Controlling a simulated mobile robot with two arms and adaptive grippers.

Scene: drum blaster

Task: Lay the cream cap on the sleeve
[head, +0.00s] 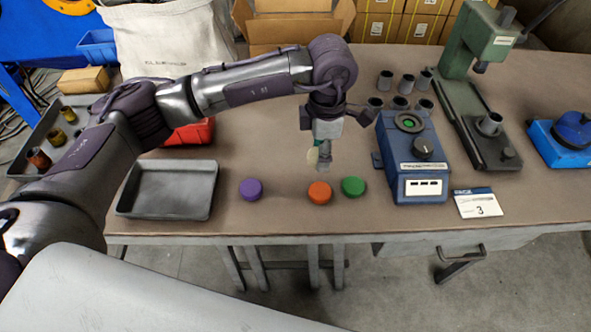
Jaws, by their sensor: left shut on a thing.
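My left gripper (322,163) hangs over the middle of the table, pointing down. It is shut on the cream cap (313,157), which shows as a small pale disc tilted on edge at the fingers' left side. The fingers cover part of the cap. Several grey sleeves (406,84) stand upright in a group behind the blue machine, to the right of my gripper. I cannot tell which is the task's sleeve. My right gripper is not in view.
Purple (251,189), orange (320,192) and green (353,187) caps lie near the front edge. The blue machine (420,190) and green press (470,45) stand at right. An empty grey tray (126,205) and a red bin (190,133) are at left.

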